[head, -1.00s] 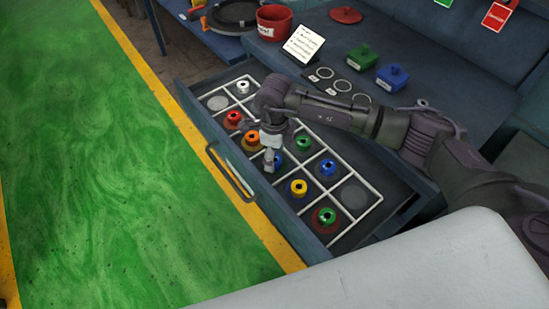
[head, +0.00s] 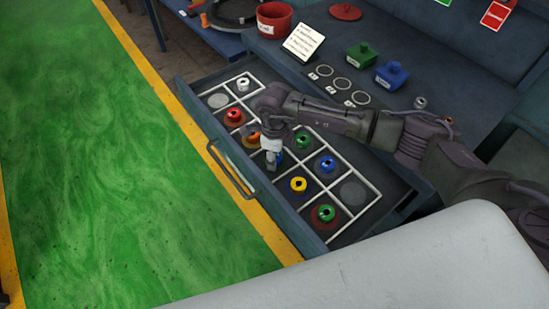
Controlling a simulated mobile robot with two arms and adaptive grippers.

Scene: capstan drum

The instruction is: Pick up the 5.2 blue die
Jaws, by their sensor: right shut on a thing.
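My right gripper (head: 271,161) points down into the open drawer and is shut on a blue die (head: 279,157). Its fingers cover most of this die, so only a bit of blue shows. It is in or just above its compartment, between an orange die (head: 253,136) and a yellow die (head: 298,184); I cannot tell whether it is clear of the drawer floor. A second blue die (head: 327,164) sits in the other row. No size marking is readable on either. My left gripper is not in view.
The drawer (head: 228,176) has white dividers and also holds red (head: 235,116), white (head: 243,84) and green (head: 303,141) dies. My right arm hides some compartments. Green (head: 362,56) and blue (head: 392,75) blocks, a red pot (head: 273,21) and a card (head: 303,42) stand on the bench.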

